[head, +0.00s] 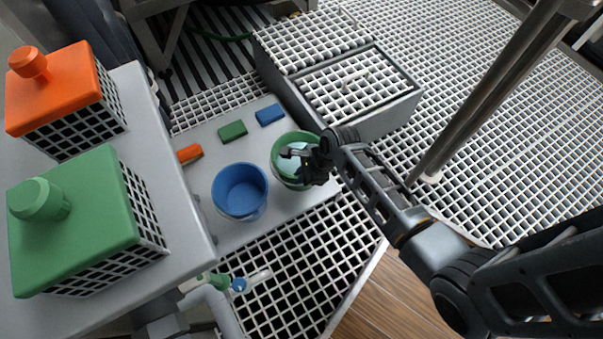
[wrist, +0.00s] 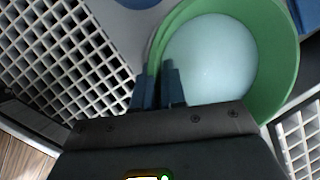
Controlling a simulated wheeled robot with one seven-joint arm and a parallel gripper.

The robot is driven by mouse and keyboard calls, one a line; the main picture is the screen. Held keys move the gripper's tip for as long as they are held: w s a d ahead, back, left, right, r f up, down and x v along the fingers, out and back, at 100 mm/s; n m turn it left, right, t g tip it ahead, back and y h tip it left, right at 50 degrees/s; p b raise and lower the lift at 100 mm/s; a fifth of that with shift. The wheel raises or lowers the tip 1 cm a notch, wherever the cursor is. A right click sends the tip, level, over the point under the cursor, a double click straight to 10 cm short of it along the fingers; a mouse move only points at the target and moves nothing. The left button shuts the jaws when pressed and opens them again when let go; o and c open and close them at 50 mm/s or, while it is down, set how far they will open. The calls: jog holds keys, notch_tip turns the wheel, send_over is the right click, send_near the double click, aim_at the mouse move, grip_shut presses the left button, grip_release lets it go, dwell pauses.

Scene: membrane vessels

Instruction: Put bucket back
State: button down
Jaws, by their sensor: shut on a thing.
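A green bucket (head: 279,150) stands on the grey platform, to the right of a blue bucket (head: 240,190). A pale, whitish-blue surface fills its inside. My gripper (head: 303,160) is at the green bucket's right side. In the wrist view my gripper (wrist: 160,88) has its two dark fingers on either side of the green bucket's rim (wrist: 285,55), shut on the wall. The blue bucket is upright; only a sliver of blue shows at the top of the wrist view. I cannot tell whether the green bucket is lifted clear of the platform.
The platform (head: 215,150) also bears a green block (head: 232,131), a blue block (head: 269,115) and an orange piece (head: 189,153). A grey box with grated top (head: 362,85) stands behind right. A bench at left holds orange (head: 60,90) and green (head: 75,220) crates. White grating surrounds.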

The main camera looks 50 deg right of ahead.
jog(key=shift+f+b, duration=0.3)
jog(key=shift+f, duration=0.7)
jog(key=c, duration=1.2)
grip_release()
jog(key=shift+f, duration=0.1)
jog(key=p+v, duration=0.6)
jog(key=v, duration=0.6)
jog(key=shift+s, duration=0.1)
